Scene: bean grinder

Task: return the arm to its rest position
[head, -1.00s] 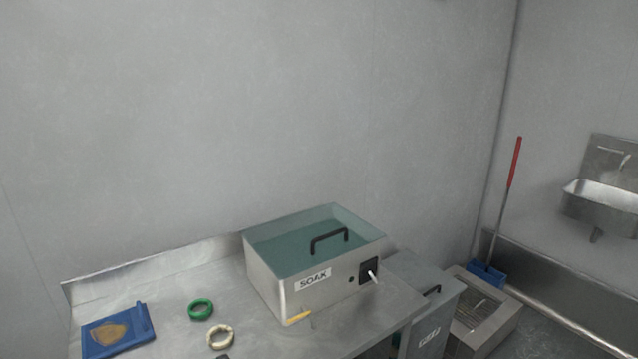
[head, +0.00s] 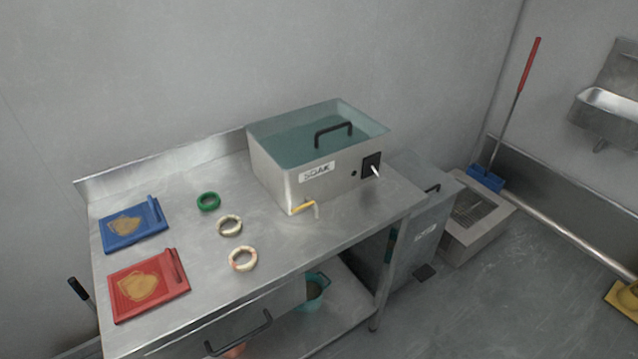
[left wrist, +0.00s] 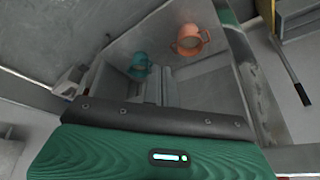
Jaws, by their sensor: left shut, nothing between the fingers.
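My left gripper (left wrist: 162,86) shows in the left wrist view as grey fingers past a black strip and a green housing with a lit indicator. It appears empty, with its jaws shut. Neither arm nor gripper shows in the head view, and my right gripper is in no view. Beyond the left fingers are a teal container (left wrist: 140,65) and an orange one (left wrist: 189,41) with handles. The teal container (head: 315,291) also shows under the table in the head view.
The steel table (head: 330,225) holds a soak tank (head: 318,184), blue (head: 150,225) and red (head: 125,305) trays, a green ring (head: 208,201) and two pale rings (head: 229,226). The floor (head: 500,310) at front right is largely clear.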

